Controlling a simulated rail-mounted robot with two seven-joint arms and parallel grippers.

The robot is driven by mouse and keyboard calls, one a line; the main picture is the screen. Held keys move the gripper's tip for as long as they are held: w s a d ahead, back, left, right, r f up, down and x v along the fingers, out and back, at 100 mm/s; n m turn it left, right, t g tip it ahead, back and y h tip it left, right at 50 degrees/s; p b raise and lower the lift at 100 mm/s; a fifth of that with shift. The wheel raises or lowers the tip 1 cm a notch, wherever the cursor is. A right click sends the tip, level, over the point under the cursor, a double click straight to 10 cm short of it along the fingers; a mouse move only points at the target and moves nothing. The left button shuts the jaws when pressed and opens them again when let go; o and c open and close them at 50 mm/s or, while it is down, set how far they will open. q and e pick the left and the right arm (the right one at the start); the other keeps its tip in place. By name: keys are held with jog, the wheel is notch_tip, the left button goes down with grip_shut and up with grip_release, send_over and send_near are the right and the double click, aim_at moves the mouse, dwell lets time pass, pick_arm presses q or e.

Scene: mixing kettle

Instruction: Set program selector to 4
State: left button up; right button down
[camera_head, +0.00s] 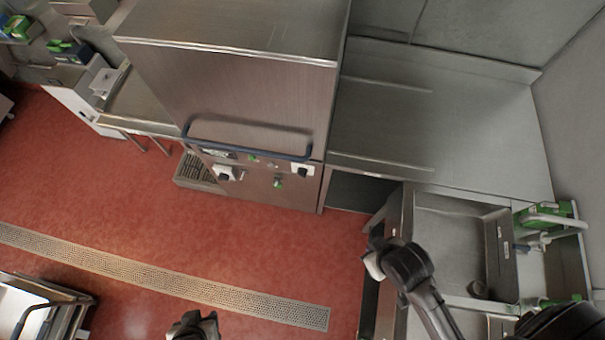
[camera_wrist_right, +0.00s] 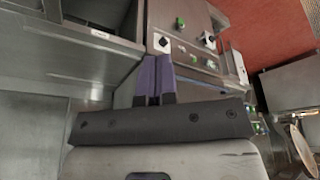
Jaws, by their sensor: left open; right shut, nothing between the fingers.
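The steel machine (camera_head: 235,85) with a blue bar handle stands at the centre of the head view. Its front panel carries a black knob on a white plate at the left (camera_head: 225,173), another at the right (camera_head: 302,170), and a green knob (camera_head: 278,183) between. I cannot tell which is the program selector or read any numbers. The right wrist view also shows a black knob on white (camera_wrist_right: 162,43) and a green knob (camera_wrist_right: 180,22). My right gripper (camera_wrist_right: 155,62) is shut and empty, apart from the panel. My left gripper (camera_head: 195,318) is open at the bottom edge, partly cut off.
A steel counter with a sink (camera_head: 450,240) and green-and-white fittings (camera_head: 545,218) stands at the right, by my right arm. A drain grate (camera_head: 160,272) crosses the red floor. Open floor lies before the machine. A steel rack (camera_head: 50,305) is at lower left.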

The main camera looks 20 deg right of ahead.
pick_arm(q)
jog(key=shift+d, duration=0.3)
pick_arm(e)
jog(key=c, duration=1.8)
grip_release()
